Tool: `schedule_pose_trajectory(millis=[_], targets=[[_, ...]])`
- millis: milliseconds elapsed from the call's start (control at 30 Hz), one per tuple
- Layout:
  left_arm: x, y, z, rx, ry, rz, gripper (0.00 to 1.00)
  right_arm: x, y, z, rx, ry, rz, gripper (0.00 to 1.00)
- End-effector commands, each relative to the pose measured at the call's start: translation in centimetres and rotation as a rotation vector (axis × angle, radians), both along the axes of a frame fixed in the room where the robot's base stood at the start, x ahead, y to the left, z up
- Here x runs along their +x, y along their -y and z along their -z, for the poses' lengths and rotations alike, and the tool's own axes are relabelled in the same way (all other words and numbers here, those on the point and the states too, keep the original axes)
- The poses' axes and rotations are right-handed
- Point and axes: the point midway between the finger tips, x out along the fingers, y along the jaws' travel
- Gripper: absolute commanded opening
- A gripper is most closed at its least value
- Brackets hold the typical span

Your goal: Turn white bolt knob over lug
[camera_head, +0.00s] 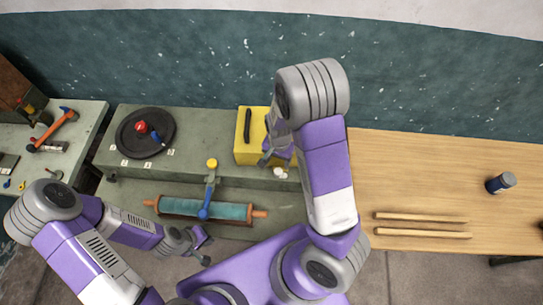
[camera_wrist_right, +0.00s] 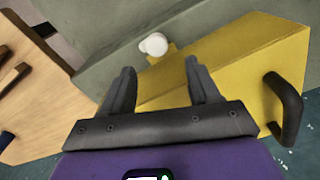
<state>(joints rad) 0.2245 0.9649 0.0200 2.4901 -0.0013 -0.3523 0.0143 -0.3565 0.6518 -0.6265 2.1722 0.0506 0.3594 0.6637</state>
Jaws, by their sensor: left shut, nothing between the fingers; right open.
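The white bolt knob (camera_wrist_right: 154,44) is a small round knob beside a yellow box (camera_wrist_right: 235,62) with a black handle (camera_wrist_right: 285,108). In the head view the knob (camera_head: 280,172) shows just right of my right gripper (camera_head: 268,157), at the yellow box's (camera_head: 243,150) near right corner. A small yellow piece (camera_wrist_right: 163,56) sticks out by the knob; I cannot tell if it is the lug. My right gripper (camera_wrist_right: 160,67) is open and empty, its fingertips pointing toward the knob without touching it. My left gripper (camera_head: 207,246) is shut and empty, low and left of centre.
A dark disc (camera_head: 158,140) with a red knob (camera_head: 141,127) is at the left. The wooden table (camera_head: 430,175) at right holds two sticks (camera_head: 422,233) and a dark can (camera_head: 497,184).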

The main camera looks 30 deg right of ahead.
Motion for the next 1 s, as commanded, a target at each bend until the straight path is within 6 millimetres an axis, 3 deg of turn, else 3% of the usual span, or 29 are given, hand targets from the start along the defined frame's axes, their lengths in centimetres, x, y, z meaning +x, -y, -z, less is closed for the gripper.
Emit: schedule_pose_trajectory(millis=[400, 600, 833, 1000], targets=[[0.0, 0.0, 0.6, 0.0, -0.001, -0.001, 0.0, -0.1, 0.0, 6.1, 0.0, -0.004, 0.0, 0.61], [0.0, 0.0, 0.6, 0.0, 0.0, -0.001, 0.0, -0.1, 0.0, 7.3, 0.001, -0.001, -0.001, 0.61], [0.0, 0.0, 0.6, 0.0, 0.0, 0.0, 0.0, 0.0, 0.0, 7.3, 0.0, 0.0, -0.001, 0.61], [0.0, 0.0, 0.6, 0.0, 0.0, 0.0, 0.0, 0.0, 0.0, 7.3, 0.0, 0.0, -0.002, 0.37]])
